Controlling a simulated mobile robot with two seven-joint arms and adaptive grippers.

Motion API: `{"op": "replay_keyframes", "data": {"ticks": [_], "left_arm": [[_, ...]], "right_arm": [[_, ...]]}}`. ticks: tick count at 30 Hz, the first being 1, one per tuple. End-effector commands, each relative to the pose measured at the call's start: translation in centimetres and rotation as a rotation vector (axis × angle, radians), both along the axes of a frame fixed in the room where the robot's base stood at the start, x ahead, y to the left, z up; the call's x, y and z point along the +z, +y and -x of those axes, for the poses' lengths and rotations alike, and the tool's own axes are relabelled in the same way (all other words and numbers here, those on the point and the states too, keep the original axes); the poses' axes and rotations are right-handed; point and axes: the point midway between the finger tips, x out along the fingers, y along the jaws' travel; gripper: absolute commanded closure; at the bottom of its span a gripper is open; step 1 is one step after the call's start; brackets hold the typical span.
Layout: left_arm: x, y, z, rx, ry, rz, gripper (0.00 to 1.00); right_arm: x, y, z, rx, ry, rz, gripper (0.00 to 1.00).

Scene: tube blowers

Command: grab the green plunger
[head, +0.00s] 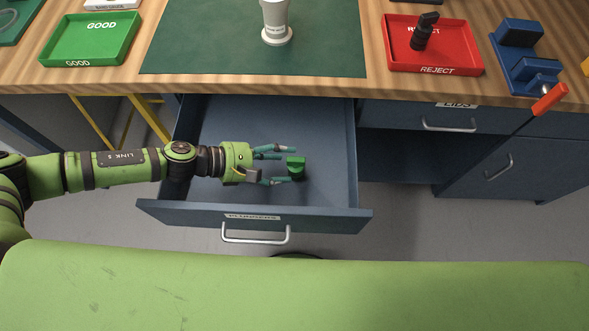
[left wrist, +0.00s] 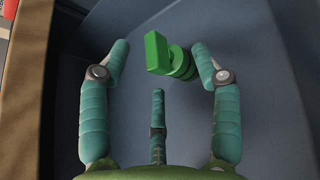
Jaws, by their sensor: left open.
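The green plunger (head: 296,167) lies in the open drawer (head: 330,140), toward its front right. My left gripper (head: 283,164) reaches into the drawer from the left. In the left wrist view, the plunger (left wrist: 170,56) shows ahead between the tips of the two outer fingers, nearer the right one. The third finger (left wrist: 157,120) is below it. I cannot tell whether any finger touches the plunger. My right gripper is not in view.
The drawer front (head: 250,216) has a metal handle and walls close around my gripper. On the wooden table above are a green GOOD tray (head: 130,22), a white tube (head: 275,18) on a green mat (head: 200,45), a red REJECT tray (head: 470,55) with a dark piece, and a blue fixture (head: 524,72).

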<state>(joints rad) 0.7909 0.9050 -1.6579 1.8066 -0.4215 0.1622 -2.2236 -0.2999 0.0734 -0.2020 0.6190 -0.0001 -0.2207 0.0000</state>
Motion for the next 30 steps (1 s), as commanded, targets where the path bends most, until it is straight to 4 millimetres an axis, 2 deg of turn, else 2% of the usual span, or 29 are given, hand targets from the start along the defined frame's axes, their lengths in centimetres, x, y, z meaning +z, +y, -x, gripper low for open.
{"op": "replay_keyframes", "data": {"ticks": [1, 5, 15, 18, 26, 27, 29, 30], "left_arm": [[-0.7, -0.1, -0.1, 0.001, -0.001, 0.001, 0.36], [-0.9, -1.0, -0.3, -0.001, -0.002, 0.001, 0.36], [-2.9, -4.9, -1.4, 0.001, 0.002, 0.001, 0.36], [-3.4, -5.8, -1.6, 0.001, 0.001, 0.002, 0.36], [-3.7, -6.1, -1.8, 0.002, 0.000, 0.001, 0.36], [-3.7, -6.1, -1.8, 0.002, 0.000, 0.001, 0.40], [-3.6, -6.1, -1.8, 0.002, 0.000, 0.001, 0.64], [-3.6, -6.1, -1.8, 0.002, 0.000, 0.001, 0.80]], "right_arm": [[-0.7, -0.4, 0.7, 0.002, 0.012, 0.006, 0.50], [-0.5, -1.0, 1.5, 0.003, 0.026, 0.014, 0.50], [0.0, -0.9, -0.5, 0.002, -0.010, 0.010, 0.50], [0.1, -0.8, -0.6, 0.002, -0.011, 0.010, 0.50], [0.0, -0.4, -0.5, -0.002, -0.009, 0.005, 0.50], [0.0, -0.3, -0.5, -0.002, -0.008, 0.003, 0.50], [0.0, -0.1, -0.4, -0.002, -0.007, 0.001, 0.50], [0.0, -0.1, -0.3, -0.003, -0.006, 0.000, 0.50]]}}
